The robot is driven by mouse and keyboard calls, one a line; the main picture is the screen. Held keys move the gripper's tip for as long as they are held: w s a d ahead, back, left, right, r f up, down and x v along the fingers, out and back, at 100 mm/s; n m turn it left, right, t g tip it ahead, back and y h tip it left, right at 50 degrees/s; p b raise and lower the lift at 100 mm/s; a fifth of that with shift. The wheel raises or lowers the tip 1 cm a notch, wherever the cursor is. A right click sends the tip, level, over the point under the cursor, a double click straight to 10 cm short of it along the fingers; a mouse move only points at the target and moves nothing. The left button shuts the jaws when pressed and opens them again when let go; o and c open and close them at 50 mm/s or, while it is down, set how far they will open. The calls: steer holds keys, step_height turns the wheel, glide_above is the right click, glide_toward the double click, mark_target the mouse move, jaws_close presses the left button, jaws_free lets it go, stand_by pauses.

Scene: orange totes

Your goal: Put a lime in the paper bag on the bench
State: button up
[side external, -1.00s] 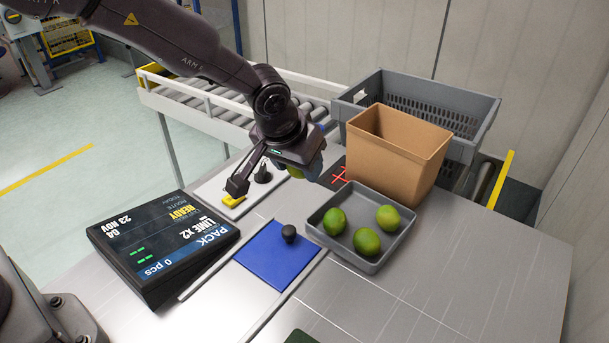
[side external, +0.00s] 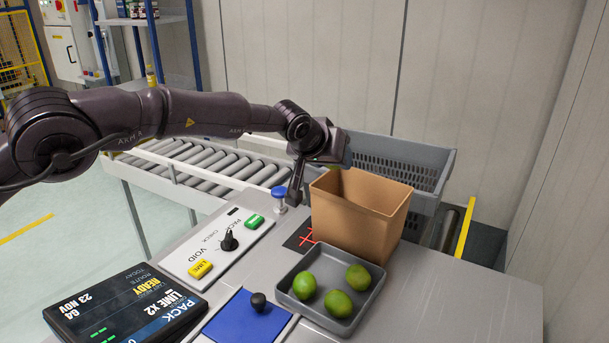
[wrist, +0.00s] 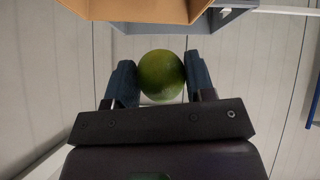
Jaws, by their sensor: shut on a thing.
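My gripper is shut on a lime, which shows between the two blue fingers in the wrist view (wrist: 161,76). In the side view my gripper (side external: 338,160) is at the upper left rim of the brown paper bag (side external: 355,222), with only a sliver of the held lime showing. The bag stands open and upright on the bench. In the wrist view the bag (wrist: 140,10) lies at the top, beyond the lime. Several limes are in view; three of them, such as one lime (side external: 304,286), lie in the grey tray (side external: 318,322) in front of the bag.
A grey crate (side external: 430,170) stands behind the bag. A control panel (side external: 215,262) with buttons and a knob is to the left. A blue pad (side external: 240,322), a display (side external: 120,308) and a roller conveyor (side external: 200,160) are also near. Bare bench lies right of the tray.

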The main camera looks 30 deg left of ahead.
steer(key=w+f+t, duration=0.2)
steer(key=w+f, duration=0.3)
steer(key=w, duration=0.1)
steer(key=shift+f+t+h, duration=0.15)
steer(key=shift+t+h, duration=0.25)
steer(key=o, duration=1)
steer(key=shift+a, duration=0.1)
steer(key=v, duration=1.3)
steer(key=shift+a, duration=0.1)
